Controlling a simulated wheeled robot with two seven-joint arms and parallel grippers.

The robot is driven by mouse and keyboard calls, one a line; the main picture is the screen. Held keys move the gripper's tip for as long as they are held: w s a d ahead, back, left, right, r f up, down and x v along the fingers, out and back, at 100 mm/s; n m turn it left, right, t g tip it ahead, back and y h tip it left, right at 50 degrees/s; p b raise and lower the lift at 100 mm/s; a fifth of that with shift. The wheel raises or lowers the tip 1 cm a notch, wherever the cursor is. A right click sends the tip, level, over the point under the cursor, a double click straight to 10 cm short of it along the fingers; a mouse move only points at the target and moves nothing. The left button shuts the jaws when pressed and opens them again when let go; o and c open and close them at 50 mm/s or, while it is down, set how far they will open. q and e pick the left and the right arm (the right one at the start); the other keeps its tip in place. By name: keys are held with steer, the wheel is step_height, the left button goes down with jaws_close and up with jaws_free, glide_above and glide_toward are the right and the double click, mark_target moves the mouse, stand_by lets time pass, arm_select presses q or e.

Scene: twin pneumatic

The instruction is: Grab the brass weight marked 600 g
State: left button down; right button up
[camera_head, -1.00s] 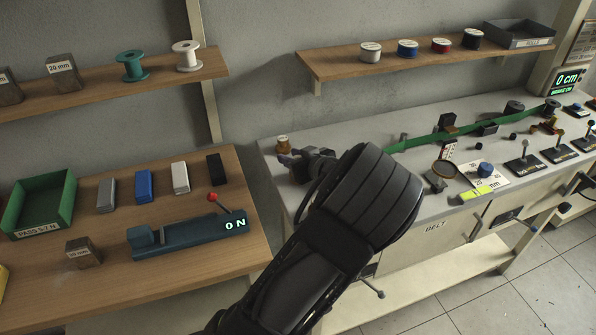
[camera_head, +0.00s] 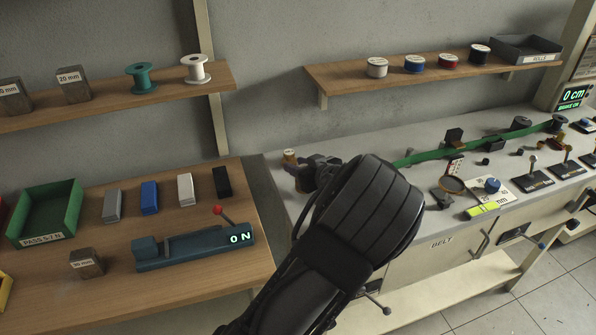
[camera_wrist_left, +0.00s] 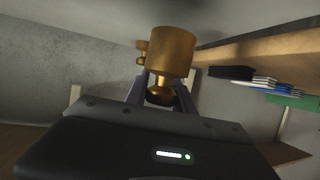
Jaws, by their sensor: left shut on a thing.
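My left gripper (camera_head: 312,172) is over the left end of the grey bench, seen from behind, with its arm coming up from the bottom. In the left wrist view, which looks upside down, its fingers (camera_wrist_left: 160,92) are shut on the narrow neck of a brass weight (camera_wrist_left: 171,52). A second, smaller-looking brass piece (camera_wrist_left: 142,46) shows just behind it. In the head view one small brass weight (camera_head: 289,156) shows beside the gripper; I cannot tell which of the two it is. No mass marking is readable. My right gripper is out of view.
A wooden bench (camera_head: 75,300) with a green tray (camera_head: 73,210) and blocks is at left. Wooden shelves (camera_head: 345,83) with spools hang above.

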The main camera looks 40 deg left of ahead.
arm_select(q)
step_height(320, 180, up, 26)
steer(key=b, duration=0.2)
steer(key=shift+r, duration=0.2)
steer(key=shift+f, duration=0.1)
stand_by(0.3)
